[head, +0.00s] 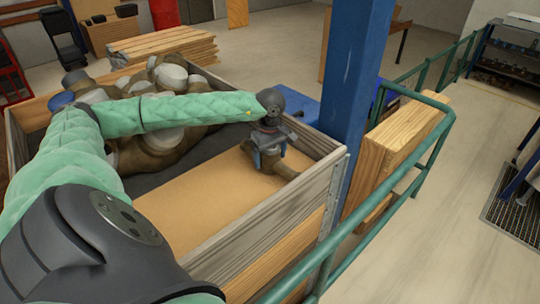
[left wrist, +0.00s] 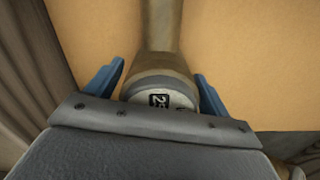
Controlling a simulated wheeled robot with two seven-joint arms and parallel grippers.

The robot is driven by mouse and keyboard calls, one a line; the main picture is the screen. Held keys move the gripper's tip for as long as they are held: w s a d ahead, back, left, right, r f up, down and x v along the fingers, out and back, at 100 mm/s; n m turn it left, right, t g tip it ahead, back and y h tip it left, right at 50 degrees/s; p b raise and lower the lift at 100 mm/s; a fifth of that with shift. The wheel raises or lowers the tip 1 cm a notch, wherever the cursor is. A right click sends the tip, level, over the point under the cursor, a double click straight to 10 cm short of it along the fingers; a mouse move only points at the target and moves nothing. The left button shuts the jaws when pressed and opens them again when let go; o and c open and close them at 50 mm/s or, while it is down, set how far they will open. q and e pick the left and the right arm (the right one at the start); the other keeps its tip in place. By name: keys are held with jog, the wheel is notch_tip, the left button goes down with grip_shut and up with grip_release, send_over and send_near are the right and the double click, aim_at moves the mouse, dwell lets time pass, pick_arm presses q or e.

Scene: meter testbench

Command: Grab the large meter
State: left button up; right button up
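A large meter (head: 287,171) with a brass-brown pipe body lies on the tan board in the crate's right corner. In the left wrist view the meter's round grey-white head (left wrist: 160,92) shows a dark label reading "25", and its pipe runs away upward. My left gripper (head: 269,156) points down over this meter. In the left wrist view its blue fingers (left wrist: 159,75) are spread on either side of the round head. A gap shows at the left finger; whether the right finger touches is unclear. My gripper partly hides the meter in the head view. My right gripper is not in view.
The wooden crate (head: 285,215) has raised walls close to the meter. Several other meters (head: 160,80) are piled at its far left. A blue post (head: 350,75) and a green railing (head: 425,160) stand just right of it. The tan board's (head: 205,205) middle is clear.

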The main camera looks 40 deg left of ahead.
pick_arm(q)
grip_shut()
jog(key=shift+r, duration=0.1)
